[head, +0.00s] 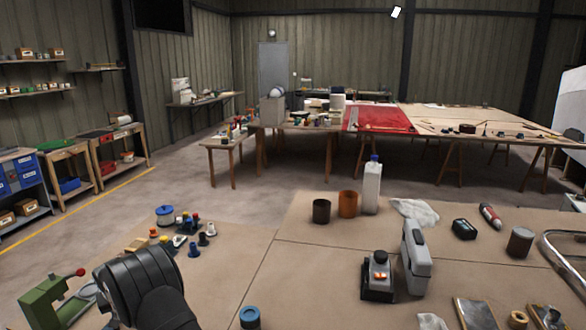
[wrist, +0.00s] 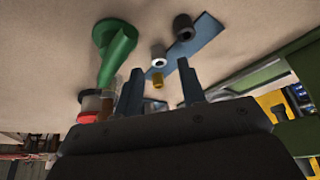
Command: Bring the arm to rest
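My gripper (wrist: 159,66) shows in the wrist view with its two dark fingers apart. Nothing is held between them; the bench top and small parts show beyond the gap. A small yellow piece (wrist: 157,80) appears in line with the gap, beyond the fingers. In the head view only my black arm links show at the lower left, over the near bench (head: 225,265); the fingertips are hidden there.
In the wrist view, a green funnel-like thing (wrist: 116,48) and a blue strip (wrist: 207,36) lie near the fingers. In the head view, a green vise-like tool (head: 45,300) stands left of my arm. Several small parts (head: 190,225) lie beyond it; bare bench is to its right.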

